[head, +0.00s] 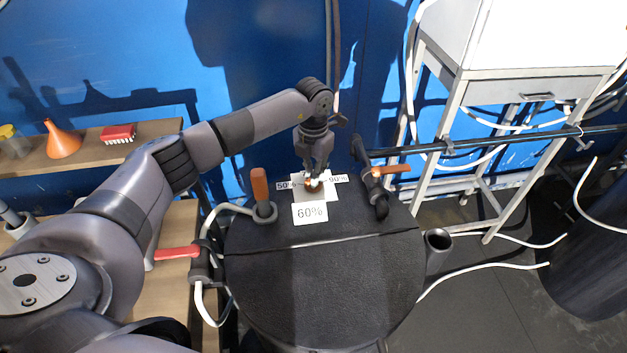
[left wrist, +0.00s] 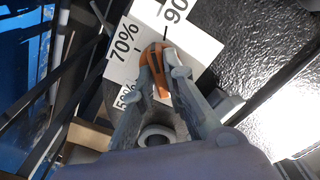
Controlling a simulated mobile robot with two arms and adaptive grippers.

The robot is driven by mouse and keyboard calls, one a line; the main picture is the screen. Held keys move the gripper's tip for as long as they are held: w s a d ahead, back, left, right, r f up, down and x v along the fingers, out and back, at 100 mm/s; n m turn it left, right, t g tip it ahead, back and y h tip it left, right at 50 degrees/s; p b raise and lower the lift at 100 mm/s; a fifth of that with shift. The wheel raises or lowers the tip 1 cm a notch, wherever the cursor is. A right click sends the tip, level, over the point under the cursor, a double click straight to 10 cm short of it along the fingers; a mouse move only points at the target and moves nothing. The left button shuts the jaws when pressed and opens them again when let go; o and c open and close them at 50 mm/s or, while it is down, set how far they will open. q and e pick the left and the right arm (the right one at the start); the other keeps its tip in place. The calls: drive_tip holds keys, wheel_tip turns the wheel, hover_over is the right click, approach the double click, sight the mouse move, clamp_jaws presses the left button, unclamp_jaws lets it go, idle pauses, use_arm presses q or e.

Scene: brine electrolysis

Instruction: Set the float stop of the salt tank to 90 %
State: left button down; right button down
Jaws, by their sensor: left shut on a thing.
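The black salt tank (head: 325,285) stands in the middle of the head view. On its far part is the float stop's white scale plate (head: 325,188), with 50% at its left and 90% at its right. A card in front of it reads 60%. My left gripper (head: 314,178) comes down over the plate. In the left wrist view, my left gripper (left wrist: 160,75) is shut on the orange float stop knob (left wrist: 155,68), between its fingers. The 70% and 90 marks on the plate (left wrist: 205,42) show beyond it. The knob's exact setting is partly hidden. My right gripper is out of view.
An orange-handled lever (head: 259,184) stands left of the plate, and an orange-handled valve (head: 390,170) to its right. A red-handled valve (head: 178,252) is at the tank's left. A shelf (head: 100,150) holds an orange funnel (head: 62,140) and a red brush (head: 118,133).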

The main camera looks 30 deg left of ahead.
use_arm(q)
drive_tip(key=m+b, duration=0.2)
drive_tip(key=m, duration=0.1)
drive_tip(key=shift+f, duration=0.1)
drive_tip(key=shift+m+b, duration=0.65)
drive_tip(key=shift+m, duration=0.15)
drive_tip(key=c, duration=1.6)
unclamp_jaws()
drive_tip(key=shift+c, duration=0.2)
drive_tip(key=shift+r, duration=0.2)
wheel_tip(320, 180, up, 12)
